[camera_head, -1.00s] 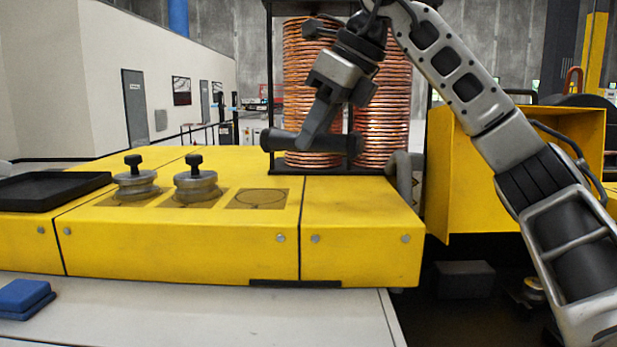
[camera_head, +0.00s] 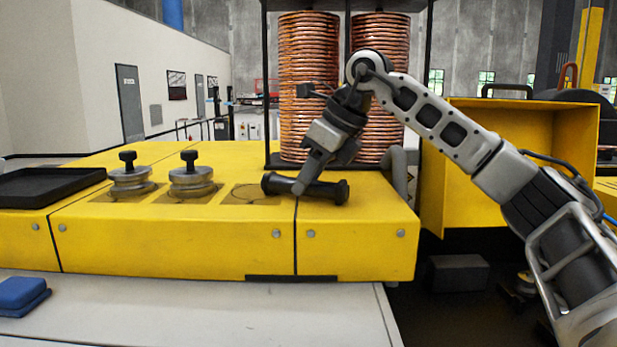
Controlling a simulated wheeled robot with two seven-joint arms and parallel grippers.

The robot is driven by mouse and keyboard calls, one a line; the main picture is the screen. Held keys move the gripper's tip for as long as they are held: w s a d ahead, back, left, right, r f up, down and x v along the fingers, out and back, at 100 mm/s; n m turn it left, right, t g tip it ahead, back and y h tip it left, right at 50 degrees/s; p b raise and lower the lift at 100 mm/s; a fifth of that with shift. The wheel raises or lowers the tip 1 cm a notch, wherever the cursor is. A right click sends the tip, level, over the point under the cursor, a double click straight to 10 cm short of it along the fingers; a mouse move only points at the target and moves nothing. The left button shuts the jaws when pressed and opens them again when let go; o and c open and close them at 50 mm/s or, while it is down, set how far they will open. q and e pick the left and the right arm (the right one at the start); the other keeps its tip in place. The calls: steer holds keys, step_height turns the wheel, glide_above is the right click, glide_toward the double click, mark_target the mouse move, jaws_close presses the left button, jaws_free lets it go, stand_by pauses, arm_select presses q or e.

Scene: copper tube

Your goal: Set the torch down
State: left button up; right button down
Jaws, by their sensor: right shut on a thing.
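The torch (camera_head: 328,192) is a dark, roughly cylindrical body with wider ends, lying level from left to right. My right gripper (camera_head: 300,186) is shut on it near its middle, reaching down from above. The torch is at or just above the top of the yellow bench (camera_head: 365,205), near the seam right of the empty marked circle. I cannot tell whether it touches the surface. My left gripper is not in view.
Two grey weights with black knobs (camera_head: 130,180) (camera_head: 192,180) stand left on the bench, and a black tray (camera_head: 45,186) lies farther left. Copper coils (camera_head: 308,90) stand behind in a dark frame. A blue block (camera_head: 22,294) lies at front left. A yellow open box (camera_head: 500,160) is at right.

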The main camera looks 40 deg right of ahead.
steer(key=shift+f, duration=0.1)
steer(key=c, duration=1.2)
jaws_free()
steer(key=v, duration=1.2)
steer(key=shift+p, duration=0.4)
